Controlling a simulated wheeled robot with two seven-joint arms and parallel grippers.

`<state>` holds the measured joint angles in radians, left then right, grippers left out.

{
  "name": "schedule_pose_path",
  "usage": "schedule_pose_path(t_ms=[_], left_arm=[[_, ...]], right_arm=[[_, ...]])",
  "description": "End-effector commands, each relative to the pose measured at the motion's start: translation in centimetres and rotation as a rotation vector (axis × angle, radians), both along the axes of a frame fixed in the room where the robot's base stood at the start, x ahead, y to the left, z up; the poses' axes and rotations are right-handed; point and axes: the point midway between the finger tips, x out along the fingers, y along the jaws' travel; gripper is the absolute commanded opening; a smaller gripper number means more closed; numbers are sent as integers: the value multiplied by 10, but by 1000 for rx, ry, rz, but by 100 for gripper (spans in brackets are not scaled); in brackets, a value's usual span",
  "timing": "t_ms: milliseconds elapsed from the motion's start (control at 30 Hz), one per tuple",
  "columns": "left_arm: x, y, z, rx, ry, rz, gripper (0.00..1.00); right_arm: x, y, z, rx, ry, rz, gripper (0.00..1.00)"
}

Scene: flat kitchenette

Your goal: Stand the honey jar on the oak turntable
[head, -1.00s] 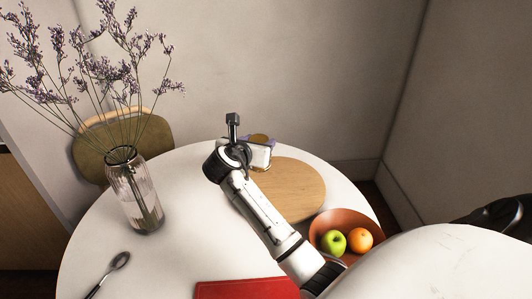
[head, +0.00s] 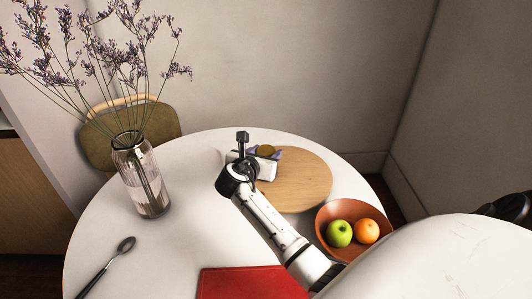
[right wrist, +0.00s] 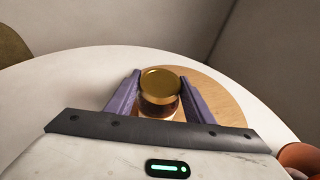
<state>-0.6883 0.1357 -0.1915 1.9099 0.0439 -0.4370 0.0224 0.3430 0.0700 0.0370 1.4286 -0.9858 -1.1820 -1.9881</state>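The honey jar, with a gold lid (head: 267,149) and dark amber contents, is upright between the purple fingers of my right gripper (head: 264,153). In the right wrist view the jar (right wrist: 160,92) fills the gap between the fingers, which look closed on its sides. The round oak turntable (head: 300,185) lies on the white table. The jar appears at the turntable's far left edge; whether its base touches or hangs above the wood cannot be told, as my gripper hides it in the head view. The turntable (right wrist: 215,95) shows behind and right of the jar in the wrist view. My left gripper is out of view.
A terracotta bowl (head: 345,208) with a green apple and an orange stands right of the turntable, near my right arm. A glass vase of dried flowers (head: 140,180) stands at left. A spoon (head: 107,264) and red mat (head: 235,283) lie nearer. The table's middle left is clear.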

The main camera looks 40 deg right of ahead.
Motion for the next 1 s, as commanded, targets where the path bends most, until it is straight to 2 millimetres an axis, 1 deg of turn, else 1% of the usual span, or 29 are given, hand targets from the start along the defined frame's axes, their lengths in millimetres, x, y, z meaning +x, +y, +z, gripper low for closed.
schedule_pose_path(t_ms=[33,67,100,400,467,567,800,1000], left_arm=[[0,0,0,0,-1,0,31],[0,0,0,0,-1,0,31],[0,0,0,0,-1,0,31],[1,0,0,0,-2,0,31],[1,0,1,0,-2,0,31],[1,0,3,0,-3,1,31],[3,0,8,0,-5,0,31],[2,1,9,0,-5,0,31]], right_arm=[[0,0,0,0,0,0,57],[0,0,0,0,0,0,62],[0,0,0,0,0,0,64],[0,0,2,0,-1,0,64],[-2,4,3,1,0,0,64],[-7,15,9,1,-1,1,64],[-30,58,29,2,-1,1,64],[-45,86,42,2,0,0,64]])
